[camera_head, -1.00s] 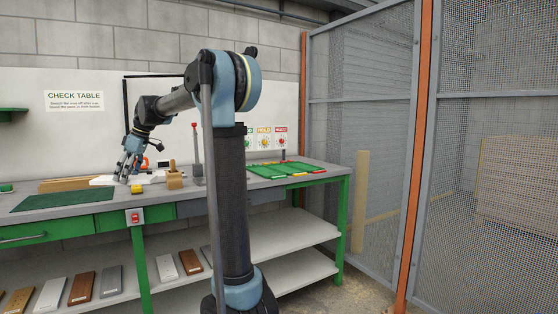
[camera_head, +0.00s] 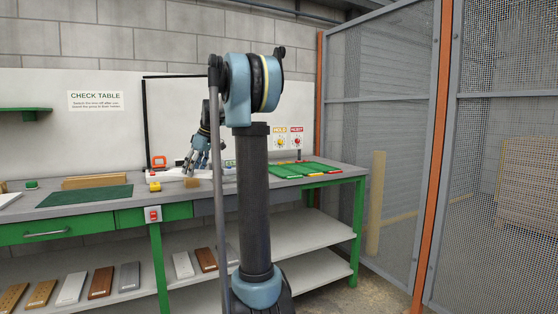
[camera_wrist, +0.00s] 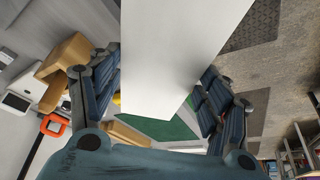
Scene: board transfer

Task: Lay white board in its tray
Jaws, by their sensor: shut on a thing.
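The white board (camera_wrist: 178,50) is a flat, plain slab that fills the upper middle of the wrist view. My gripper (camera_wrist: 160,85) is shut on it, with a blue-grey finger on each side. In the head view my gripper (camera_head: 194,166) is over the check table, left of my arm's column. The board is hard to make out there. Green trays (camera_head: 300,170) with red and yellow edge pieces lie at the table's right end. I cannot tell which one is the board's tray.
A green mat (camera_head: 85,196) lies on the left of the table (camera_head: 180,201). A yellow block (camera_head: 154,187) and a tan wooden block (camera_head: 192,183) stand near the gripper. Several boards lie on the lower shelf (camera_head: 215,268). A mesh fence (camera_head: 380,100) stands right.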

